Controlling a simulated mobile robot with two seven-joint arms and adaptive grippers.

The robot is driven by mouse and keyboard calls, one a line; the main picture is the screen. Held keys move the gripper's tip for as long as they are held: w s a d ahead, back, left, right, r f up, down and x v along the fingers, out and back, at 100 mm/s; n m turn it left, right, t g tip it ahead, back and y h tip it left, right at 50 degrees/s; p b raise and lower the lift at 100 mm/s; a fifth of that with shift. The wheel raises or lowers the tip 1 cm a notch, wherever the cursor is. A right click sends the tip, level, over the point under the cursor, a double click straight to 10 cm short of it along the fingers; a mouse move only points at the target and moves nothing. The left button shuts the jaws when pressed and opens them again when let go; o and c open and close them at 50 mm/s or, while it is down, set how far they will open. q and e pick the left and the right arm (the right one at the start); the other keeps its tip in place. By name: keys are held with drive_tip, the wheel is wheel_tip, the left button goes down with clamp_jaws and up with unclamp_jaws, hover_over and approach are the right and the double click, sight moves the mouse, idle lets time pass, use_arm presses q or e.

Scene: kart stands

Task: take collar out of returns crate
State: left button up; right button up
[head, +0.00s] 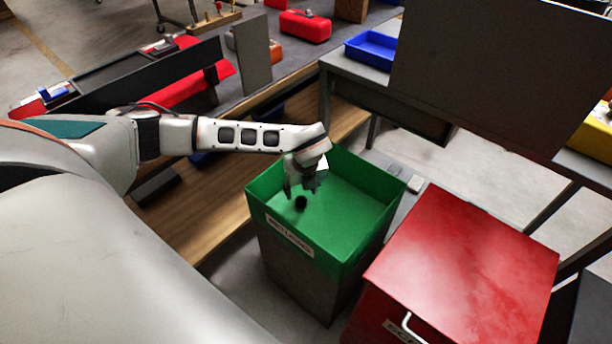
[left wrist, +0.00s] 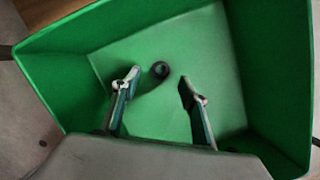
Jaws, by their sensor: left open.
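The green returns crate (head: 385,195) stands open on top, with a label on its front wall. It fills most of the left wrist view (left wrist: 275,60). The collar (head: 300,202), a small black ring, shows inside it; in the left wrist view the collar (left wrist: 160,70) lies on the green floor. My left gripper (head: 301,188) reaches down into the crate from above. In the left wrist view its fingers (left wrist: 158,82) are spread, with the collar just beyond the tips, between their lines and untouched. My right gripper is not in view.
A red bin (head: 470,265) with a closed lid stands right of the crate. A blue tray (head: 372,48) is on a table behind, beside a large dark panel (head: 490,75). A wooden-edged bench (head: 220,200) runs along the crate's left side.

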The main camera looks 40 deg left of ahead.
sight(301, 200)
use_arm(q)
drive_tip(key=x, duration=0.1)
drive_tip(key=b+x, duration=0.1)
drive_tip(key=x, duration=0.1)
drive_tip(key=b+x, duration=0.1)
drive_tip(key=x, duration=0.1)
drive_tip(key=shift+s+d+f, duration=0.3)
drive_tip(key=shift+w+a+f, duration=0.15)
drive_tip(key=shift+w+f, duration=0.1)
drive_tip(key=shift+f, duration=0.15)
drive_tip(key=shift+r, duration=0.15)
drive_tip(key=c, duration=1.2)
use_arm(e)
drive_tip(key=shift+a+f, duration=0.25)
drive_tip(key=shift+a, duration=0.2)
